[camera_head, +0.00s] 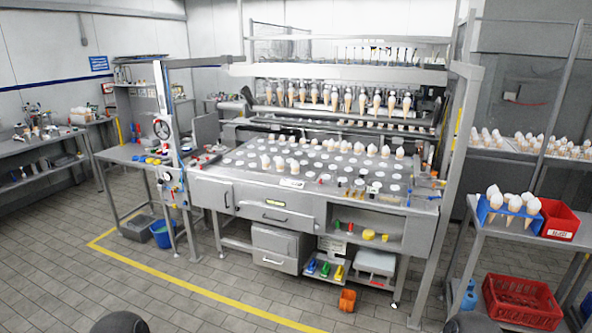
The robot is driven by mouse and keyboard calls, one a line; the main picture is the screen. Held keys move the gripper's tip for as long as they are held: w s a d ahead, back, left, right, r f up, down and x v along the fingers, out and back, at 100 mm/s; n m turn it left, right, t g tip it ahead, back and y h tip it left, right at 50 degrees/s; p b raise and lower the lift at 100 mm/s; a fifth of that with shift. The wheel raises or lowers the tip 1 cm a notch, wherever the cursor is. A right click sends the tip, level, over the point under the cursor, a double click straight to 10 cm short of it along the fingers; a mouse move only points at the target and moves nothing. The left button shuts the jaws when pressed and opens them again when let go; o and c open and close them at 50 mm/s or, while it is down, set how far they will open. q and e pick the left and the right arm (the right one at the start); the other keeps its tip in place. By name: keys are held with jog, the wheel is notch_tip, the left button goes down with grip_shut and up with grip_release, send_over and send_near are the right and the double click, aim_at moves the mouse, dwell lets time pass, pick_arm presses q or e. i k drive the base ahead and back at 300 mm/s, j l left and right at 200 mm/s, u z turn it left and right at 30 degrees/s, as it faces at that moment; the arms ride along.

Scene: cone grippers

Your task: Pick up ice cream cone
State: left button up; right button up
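Ice cream cones with white tops show in several places. A row of cones (337,99) hangs under the upper bar of the large grey machine (320,200) in the middle. A few cones (280,163) stand on its flat top among round white spots. More cones (515,204) stand upright in a blue rack (484,210) on the grey side table at the right. Further cones (530,142) stand in rows at the back right. Neither of my grippers shows; only dark rounded parts, probably mine, show at the bottom edge.
A red bin (560,222) sits beside the blue rack. A red crate (522,302) is low at the right. An orange container (347,300) stands on the floor before the machine. A yellow line (180,284) marks the tiled floor, which is clear in front.

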aim_at(295, 165)
jog(key=i, duration=1.05)
jog(key=i+l+u, duration=0.15)
jog(key=i, duration=0.9)
